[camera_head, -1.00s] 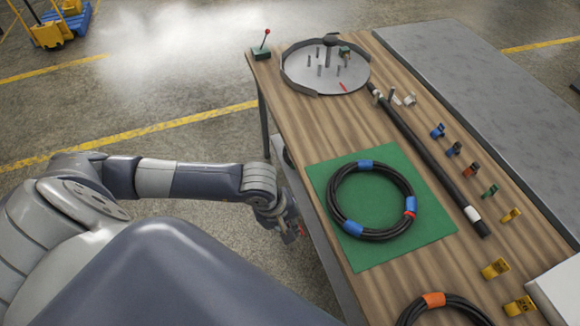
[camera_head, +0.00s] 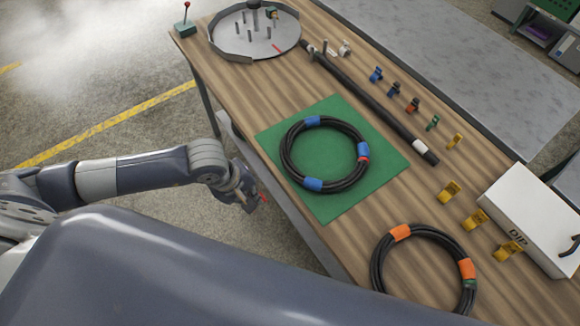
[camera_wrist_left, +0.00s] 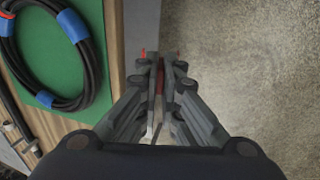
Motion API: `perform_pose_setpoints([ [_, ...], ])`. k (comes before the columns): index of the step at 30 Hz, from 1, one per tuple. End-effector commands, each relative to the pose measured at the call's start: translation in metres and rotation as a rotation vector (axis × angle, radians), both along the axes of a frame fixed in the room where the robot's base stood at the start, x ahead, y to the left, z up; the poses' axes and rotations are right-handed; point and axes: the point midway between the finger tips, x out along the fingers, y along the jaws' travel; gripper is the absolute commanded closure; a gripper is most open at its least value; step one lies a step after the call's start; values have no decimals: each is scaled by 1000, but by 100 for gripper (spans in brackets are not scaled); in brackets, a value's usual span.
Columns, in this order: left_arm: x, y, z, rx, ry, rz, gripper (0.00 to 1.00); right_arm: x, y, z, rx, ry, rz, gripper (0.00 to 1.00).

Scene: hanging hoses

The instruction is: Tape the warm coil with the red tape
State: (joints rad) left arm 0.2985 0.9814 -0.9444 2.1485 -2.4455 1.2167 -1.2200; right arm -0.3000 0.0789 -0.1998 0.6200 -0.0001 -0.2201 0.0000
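A black coil (camera_head: 290,160) with several blue bands and a thin red band at its right side lies on a green mat (camera_head: 330,205). A second black coil (camera_head: 378,262) with orange bands and a green mark lies at the near edge. No view shows which coil is warm. An orange-red clip-like piece (camera_head: 413,105) stands in a row with blue, green and yellow ones; I cannot tell if it is the red tape. My left gripper (camera_head: 256,199) hangs beside the table, left of the mat. Its fingers (camera_wrist_left: 160,70) are close together, with a red strip between them; whether they grip it is unclear.
A round grey tray with pegs (camera_head: 230,46) and a red-tipped lever (camera_head: 185,28) are at the far left. A dark rod (camera_head: 370,98) lies behind the mat. Yellow holders (camera_head: 449,191) and a white box (camera_head: 530,220) stand at the right. Floor is clear left of the table.

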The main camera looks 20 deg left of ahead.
Motion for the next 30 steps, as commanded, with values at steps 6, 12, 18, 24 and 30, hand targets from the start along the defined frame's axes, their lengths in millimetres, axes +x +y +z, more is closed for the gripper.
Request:
perform_pose_setpoints([
  [6,25,-3,-9,20,11,16,100,0,0,-9,0,0,0,60],
  [12,86,-17,-15,71,67,39,100,0,0,-28,0,1,0,60],
  [18,134,-40,0,121,144,28,100,0,0,-43,0,1,0,60],
  [24,157,-57,20,152,196,7,100,0,-1,-51,-1,1,0,60],
  [30,161,-61,26,161,211,-1,100,0,-1,-51,-1,1,0,60],
])
